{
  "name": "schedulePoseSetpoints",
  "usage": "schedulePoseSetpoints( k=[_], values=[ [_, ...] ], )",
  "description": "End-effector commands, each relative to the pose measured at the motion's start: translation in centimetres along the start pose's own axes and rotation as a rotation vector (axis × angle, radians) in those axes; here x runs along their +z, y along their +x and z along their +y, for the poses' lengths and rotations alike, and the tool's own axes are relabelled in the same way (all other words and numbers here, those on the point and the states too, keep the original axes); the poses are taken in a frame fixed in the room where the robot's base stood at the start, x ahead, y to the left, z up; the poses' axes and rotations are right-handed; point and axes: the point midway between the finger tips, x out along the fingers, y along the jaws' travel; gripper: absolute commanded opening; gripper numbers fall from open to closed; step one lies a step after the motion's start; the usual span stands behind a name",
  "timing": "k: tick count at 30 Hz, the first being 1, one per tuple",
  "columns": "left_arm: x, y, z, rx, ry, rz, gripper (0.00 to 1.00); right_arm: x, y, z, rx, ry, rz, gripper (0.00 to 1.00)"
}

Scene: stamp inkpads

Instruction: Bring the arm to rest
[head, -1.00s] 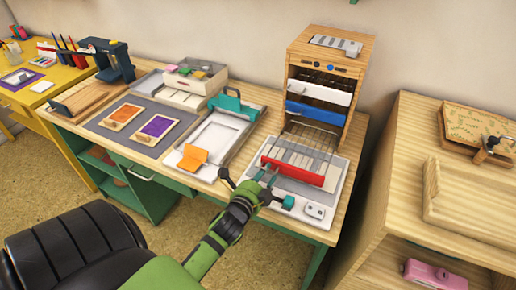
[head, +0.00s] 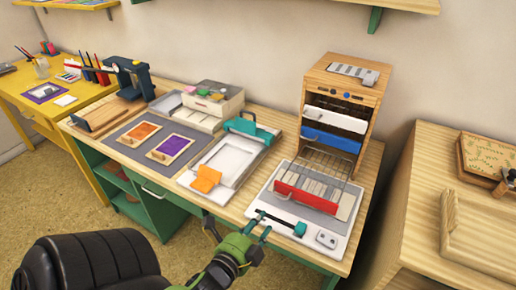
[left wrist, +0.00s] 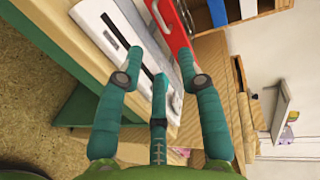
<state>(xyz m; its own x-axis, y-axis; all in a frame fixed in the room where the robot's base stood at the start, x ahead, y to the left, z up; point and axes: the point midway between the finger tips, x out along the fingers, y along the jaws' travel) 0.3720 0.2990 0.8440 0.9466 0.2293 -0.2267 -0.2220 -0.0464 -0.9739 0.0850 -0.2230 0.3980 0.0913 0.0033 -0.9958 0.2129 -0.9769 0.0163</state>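My left gripper (head: 240,228) is in front of the workbench (head: 368,180), beside its front edge. In the left wrist view its three teal fingers (left wrist: 161,70) are spread, with nothing held between them. Past the fingers lies the white base unit with a black bar (head: 278,221) that ends in a teal knob. The fingers look apart from the bar. Behind it, a wire rack with a red front (head: 305,198) lies pulled out from the wooden cabinet (head: 340,88). My right gripper is not in view.
Orange (head: 140,134) and purple (head: 170,149) inkpads lie on a grey mat. A white tray (head: 230,160) with a teal clamp stands beside them. A yellow table (head: 20,90) is at left and a wooden shelf unit (head: 425,220) at right. Floor is open in front.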

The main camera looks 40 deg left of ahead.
Motion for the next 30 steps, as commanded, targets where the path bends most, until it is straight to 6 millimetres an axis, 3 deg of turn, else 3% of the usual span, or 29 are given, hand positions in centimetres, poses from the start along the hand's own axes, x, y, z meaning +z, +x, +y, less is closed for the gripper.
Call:
schedulePoseSetpoints(
  k=[10,14,17,22,26,30],
  values=[
    [-0.1,0.1,0.3,0.005,-0.004,0.001,0.37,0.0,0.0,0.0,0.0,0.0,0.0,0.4],
    [-0.6,0.7,3.6,0.069,-0.07,0.012,0.37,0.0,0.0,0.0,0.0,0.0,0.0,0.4],
    [-1.7,1.2,8.9,0.176,-0.18,0.023,0.37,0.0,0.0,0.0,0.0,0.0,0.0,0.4],
    [-4.0,0.6,20.5,0.419,-0.421,0.003,0.37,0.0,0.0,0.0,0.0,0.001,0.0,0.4],
    [-5.3,-1.9,29.6,0.627,-0.603,-0.067,0.37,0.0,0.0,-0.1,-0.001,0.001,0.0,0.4],
    [-5.5,-6.3,38.3,0.835,-0.765,-0.204,0.37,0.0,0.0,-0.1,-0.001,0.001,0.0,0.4]
  ],
)
